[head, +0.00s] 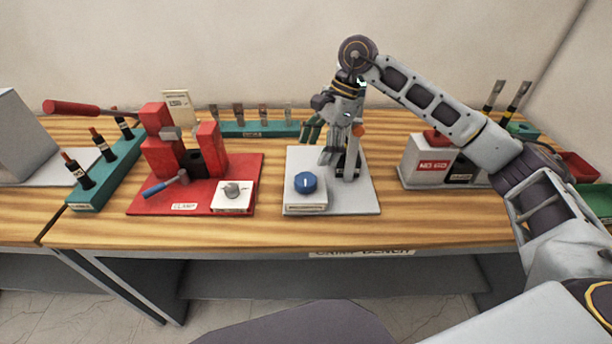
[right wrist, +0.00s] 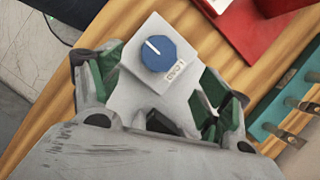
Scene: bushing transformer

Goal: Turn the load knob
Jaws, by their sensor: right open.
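The blue load knob (head: 305,182) sits on a white block (head: 306,203) at the front left of a grey plate. My right gripper (head: 330,148) hangs over that plate, just above and behind the knob, and is open and empty. In the right wrist view the knob (right wrist: 158,54) shows a white pointer line toward the upper left. It lies beyond the open green-padded fingers of the gripper (right wrist: 158,88), with no visible contact. A label reading LOAD is beside it. My left gripper is not in view.
A green rack (head: 260,129) is behind. A white and red NO-GO box (head: 430,163) stands to the right. The table's front strip is clear.

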